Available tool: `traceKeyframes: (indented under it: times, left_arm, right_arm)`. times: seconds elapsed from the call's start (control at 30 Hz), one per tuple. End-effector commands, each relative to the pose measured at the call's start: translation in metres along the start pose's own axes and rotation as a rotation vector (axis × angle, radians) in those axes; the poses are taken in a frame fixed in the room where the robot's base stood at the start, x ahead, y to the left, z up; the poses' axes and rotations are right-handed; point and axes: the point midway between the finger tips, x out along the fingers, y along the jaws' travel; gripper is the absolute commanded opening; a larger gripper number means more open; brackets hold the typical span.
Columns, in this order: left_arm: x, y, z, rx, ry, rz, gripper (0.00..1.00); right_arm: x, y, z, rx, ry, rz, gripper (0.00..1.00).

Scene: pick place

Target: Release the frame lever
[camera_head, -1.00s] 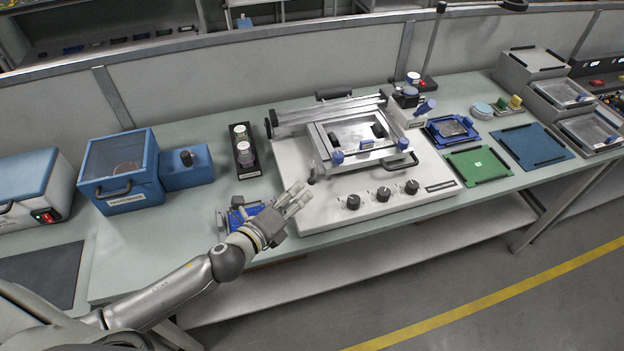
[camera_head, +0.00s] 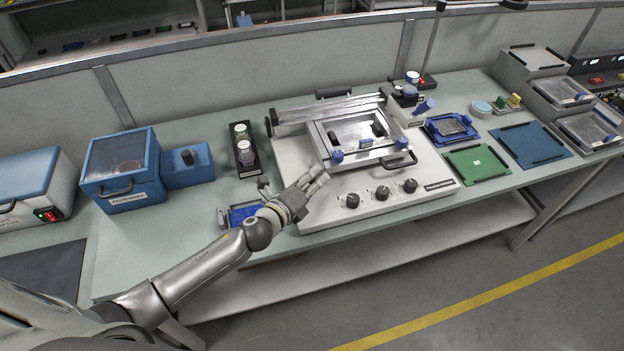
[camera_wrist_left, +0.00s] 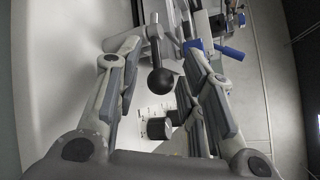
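The printer frame (camera_head: 352,121) is a silver rectangular frame on a white machine base, with blue clamps at its corners. My left gripper (camera_head: 319,175) is over the left front part of the base, beside the frame's near left corner. In the left wrist view, a lever with a black ball knob (camera_wrist_left: 161,81) stands between the two fingers of my left gripper (camera_wrist_left: 165,48). The fingers are spread, with gaps on both sides of the knob. In the head view the lever is hidden by the gripper. My right gripper is not in view.
Several black dials (camera_head: 382,193) line the front of the base. A blue tray (camera_head: 241,214) is by my left wrist. A black holder with jars (camera_head: 244,150) and a blue box (camera_head: 122,170) stand left. Green (camera_head: 478,164) and blue (camera_head: 531,145) boards lie right.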

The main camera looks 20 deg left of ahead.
Motion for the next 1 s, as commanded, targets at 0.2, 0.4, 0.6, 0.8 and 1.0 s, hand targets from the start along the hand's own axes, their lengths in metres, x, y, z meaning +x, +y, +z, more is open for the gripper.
traceKeyframes:
  times: [0.2, 0.4, 0.6, 0.8, 1.0]
  left_arm:
    - [0.000, 0.000, 0.000, 0.000, 0.000, 0.000, 0.04]
    - [0.000, -0.001, -0.001, -0.003, -0.009, 0.005, 0.00]
    - [0.005, -0.005, -0.007, -0.033, -0.104, 0.060, 0.00]
    - [0.010, -0.008, -0.011, -0.062, -0.225, 0.136, 0.00]
    - [0.012, -0.010, -0.010, -0.075, -0.288, 0.177, 0.00]
  right_arm:
    - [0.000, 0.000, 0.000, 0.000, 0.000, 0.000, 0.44]
    - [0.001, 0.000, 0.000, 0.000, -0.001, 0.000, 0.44]
    - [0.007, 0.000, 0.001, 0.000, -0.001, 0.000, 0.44]
    - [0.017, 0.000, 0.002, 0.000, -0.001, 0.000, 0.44]
    - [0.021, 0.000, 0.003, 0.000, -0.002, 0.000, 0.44]
